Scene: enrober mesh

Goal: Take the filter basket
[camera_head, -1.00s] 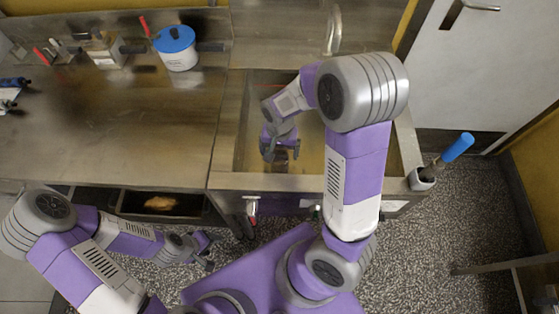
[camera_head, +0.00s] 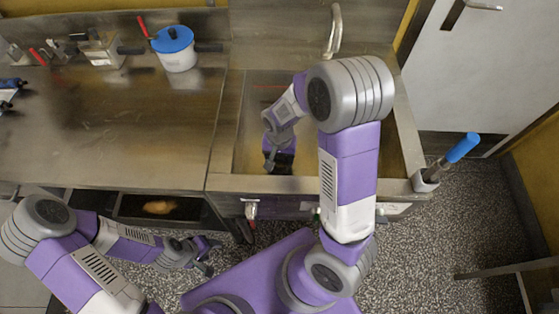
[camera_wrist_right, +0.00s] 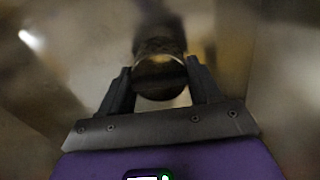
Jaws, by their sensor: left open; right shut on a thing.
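The filter basket (camera_wrist_right: 160,76) is a dark cylindrical piece with a brassy end in the right wrist view. It sits between the two fingers of my right gripper (camera_wrist_right: 160,68), which is shut on it. In the head view my right gripper (camera_head: 277,157) is down inside the sink, and the basket shows as a dark shape (camera_head: 284,165) at its fingers. Whether the basket touches the sink floor I cannot tell. My left gripper (camera_head: 205,256) is open and empty, low in front of the counter.
The sink (camera_head: 235,183) has raised walls around my right gripper. A white pot with a blue lid (camera_head: 180,60) stands at the back of the counter (camera_head: 120,120), whose middle is clear. A blue-handled tool (camera_head: 462,148) stands in a holder right of the sink. A drawer (camera_head: 130,206) is open below.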

